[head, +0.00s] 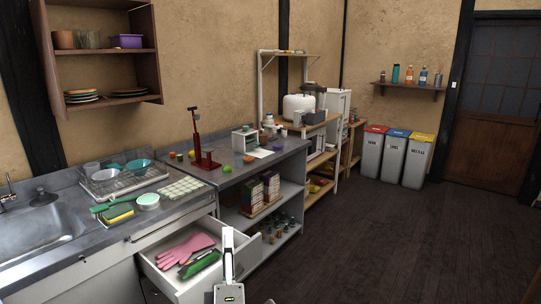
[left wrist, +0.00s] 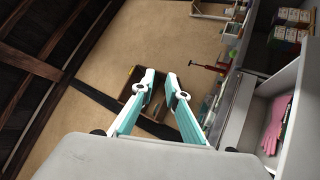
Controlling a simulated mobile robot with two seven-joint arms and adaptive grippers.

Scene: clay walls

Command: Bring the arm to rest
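My left arm shows at the bottom middle of the head view, with its white left gripper (head: 228,240) in front of the open drawer's right edge. In the left wrist view the left gripper (left wrist: 161,82) has two white and teal fingers. They stand apart with nothing between them, so it is open and empty. It points toward the wall and the wooden shelf, clear of the furniture. My right gripper is not in view.
The open drawer (head: 163,283) juts out below the counter, holding pink gloves (head: 186,249); they also show in the left wrist view (left wrist: 275,125). A drying rack (head: 125,178) and a red stand (head: 203,155) are on the counters. The dark floor (head: 380,245) at right is clear.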

